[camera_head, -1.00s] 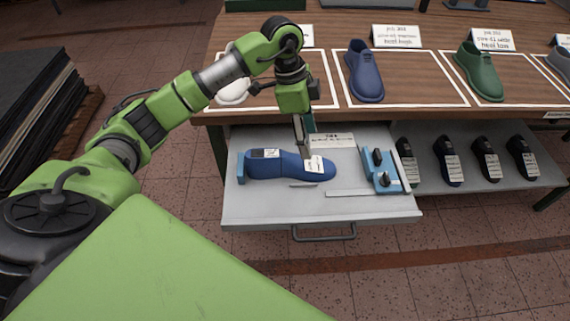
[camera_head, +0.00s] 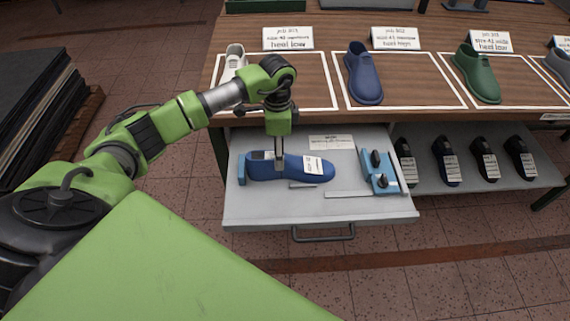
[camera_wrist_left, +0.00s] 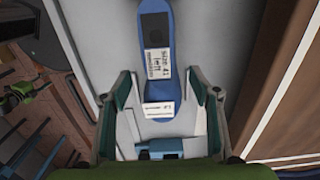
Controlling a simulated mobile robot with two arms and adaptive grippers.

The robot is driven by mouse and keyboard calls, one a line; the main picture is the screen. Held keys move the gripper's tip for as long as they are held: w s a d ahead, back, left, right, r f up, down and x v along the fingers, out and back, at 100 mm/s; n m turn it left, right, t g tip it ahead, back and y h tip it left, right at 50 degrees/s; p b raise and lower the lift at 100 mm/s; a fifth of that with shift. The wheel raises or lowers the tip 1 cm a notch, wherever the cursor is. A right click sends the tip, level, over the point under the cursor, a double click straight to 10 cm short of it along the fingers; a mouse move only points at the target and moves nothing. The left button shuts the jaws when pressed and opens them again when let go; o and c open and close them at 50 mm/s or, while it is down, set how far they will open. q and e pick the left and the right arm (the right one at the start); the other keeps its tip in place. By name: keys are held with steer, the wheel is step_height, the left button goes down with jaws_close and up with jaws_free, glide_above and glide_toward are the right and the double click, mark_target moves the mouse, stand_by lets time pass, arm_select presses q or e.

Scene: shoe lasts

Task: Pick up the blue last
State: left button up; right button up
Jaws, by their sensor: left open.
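The blue last (camera_head: 300,169) lies on its side or flat, lengthwise across the open grey drawer (camera_head: 270,207), with white labels on it. It also shows in the wrist view (camera_wrist_left: 155,30), where one label reads size 41 left. My left gripper (camera_head: 278,166) points down over the last's middle in the head view. In the wrist view my left gripper (camera_wrist_left: 162,88) is open, with one finger on each side of the last and nothing held. Whether the fingers touch the last cannot be told. My right gripper is not in view.
A blue fixture with dark knobs (camera_head: 390,184) sits right in the drawer; a small blue block (camera_head: 241,169) stands at the last's left end. Shoes, including a blue shoe (camera_head: 364,75) and green shoe (camera_head: 477,74), stand on the wooden table above. Dark lasts (camera_head: 447,160) line a shelf.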

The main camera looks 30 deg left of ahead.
arm_select(q)
steer(key=shift+f, duration=1.75)
steer(key=shift+c, duration=0.3)
steer(key=c, duration=1.2)
steer(key=shift+w+r, duration=0.1)
jaws_close()
steer(key=shift+r, duration=0.1)
